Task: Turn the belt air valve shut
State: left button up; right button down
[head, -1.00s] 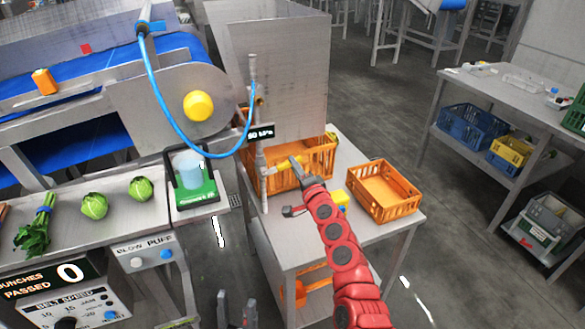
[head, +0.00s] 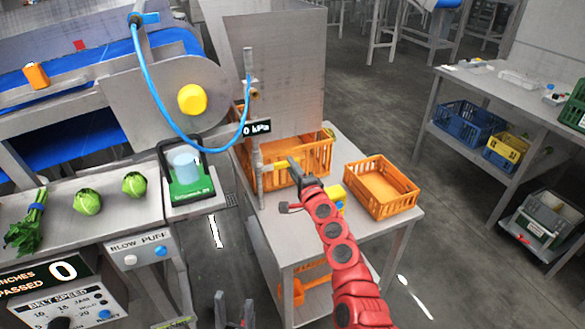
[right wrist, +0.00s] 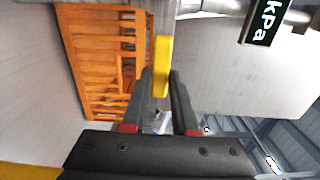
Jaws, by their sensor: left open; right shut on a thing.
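The belt air valve is on a thin grey upright pipe (head: 259,185) beside the belt's end. Its yellow handle (head: 276,167) points sideways from the pipe, to the right. My right gripper (head: 294,165) is shut on the handle's outer part. In the right wrist view the yellow handle (right wrist: 162,66) stands between the two fingers. The black pressure display (head: 256,130) on the pipe reads 0 kPa. My left gripper (head: 234,312) is open and empty at the bottom edge of the head view, low and away from the valve.
A blue hose (head: 162,105) loops from the conveyor to the pipe. An orange crate (head: 315,158) stands close behind the handle, and another orange crate (head: 381,188) stands right on the steel table (head: 375,232).

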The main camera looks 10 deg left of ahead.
jog(key=c, duration=0.7)
grip_release()
jog(key=shift+f, duration=0.1)
jog(key=shift+s, duration=0.1)
jog(key=v, duration=1.7)
jog(key=shift+s+d, duration=0.1)
jog(key=shift+d, duration=0.05)
